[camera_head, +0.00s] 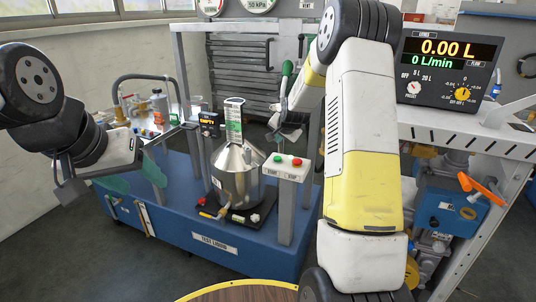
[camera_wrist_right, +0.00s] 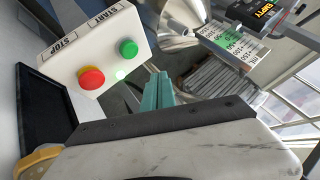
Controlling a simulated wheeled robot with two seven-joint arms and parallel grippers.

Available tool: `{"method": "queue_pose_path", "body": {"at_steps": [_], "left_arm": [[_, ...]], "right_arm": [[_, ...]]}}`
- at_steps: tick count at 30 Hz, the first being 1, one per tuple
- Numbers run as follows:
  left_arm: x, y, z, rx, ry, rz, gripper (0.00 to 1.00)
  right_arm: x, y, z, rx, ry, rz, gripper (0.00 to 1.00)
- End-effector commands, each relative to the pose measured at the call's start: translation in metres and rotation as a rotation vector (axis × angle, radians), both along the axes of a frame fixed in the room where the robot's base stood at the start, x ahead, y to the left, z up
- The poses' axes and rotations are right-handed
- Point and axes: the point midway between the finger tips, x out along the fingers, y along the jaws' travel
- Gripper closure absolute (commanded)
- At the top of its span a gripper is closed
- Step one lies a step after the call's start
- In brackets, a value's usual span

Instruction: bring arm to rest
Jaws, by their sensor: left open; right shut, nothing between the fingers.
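My right arm (camera_head: 362,150) rises large in the foreground and bends down behind itself. My right gripper (camera_head: 271,134) is partly hidden, behind and above the start/stop box (camera_head: 287,167). In the right wrist view its teal fingers (camera_wrist_right: 157,90) are together with nothing between them. The box with its green button (camera_wrist_right: 128,48) and red button (camera_wrist_right: 91,78) is at upper left there, apart from the fingers.
A steel vessel (camera_head: 237,177) with a label card stands on the blue bench (camera_head: 200,228), close to the right gripper. A meter (camera_head: 447,52) reading 0.00 L sits on the right frame. A round wooden top (camera_head: 240,292) is at the bottom edge. Grey floor is clear at left.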

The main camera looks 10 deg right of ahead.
Motion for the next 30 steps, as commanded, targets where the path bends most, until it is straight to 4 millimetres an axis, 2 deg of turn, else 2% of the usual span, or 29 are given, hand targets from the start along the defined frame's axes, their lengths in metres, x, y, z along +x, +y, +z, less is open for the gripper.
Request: {"method": "queue_pose_path", "body": {"at_steps": [5,8,11,15,17,21,25,27,30], "left_arm": [[0.000,0.000,0.000,0.000,0.000,0.000,0.43],[0.000,0.000,0.000,0.000,0.000,0.000,0.43],[0.000,0.000,0.000,0.000,0.000,0.000,0.43],[0.000,0.000,0.000,0.000,0.000,0.000,0.43],[0.000,0.000,0.000,0.000,0.000,0.000,0.43],[0.000,0.000,0.000,0.000,0.000,0.000,0.43],[0.000,0.000,0.000,0.000,0.000,0.000,0.43],[0.000,0.000,0.000,0.000,0.000,0.000,0.43],[0.000,0.000,0.000,0.000,0.000,0.000,0.43]], "right_arm": [[-0.006,0.003,0.011,-0.008,0.001,0.013,1.00],[-0.025,0.009,0.038,-0.029,0.008,0.051,1.00],[-0.061,0.020,0.075,-0.062,0.025,0.113,1.00],[-0.128,0.036,0.122,-0.120,0.056,0.221,1.00],[-0.158,0.043,0.138,-0.144,0.069,0.270,1.00],[-0.232,0.057,0.164,-0.201,0.095,0.383,1.00],[-0.302,0.067,0.175,-0.254,0.116,0.489,1.00],[-0.338,0.071,0.175,-0.280,0.128,0.542,1.00],[-0.380,0.075,0.172,-0.312,0.139,0.610,1.00]]}}
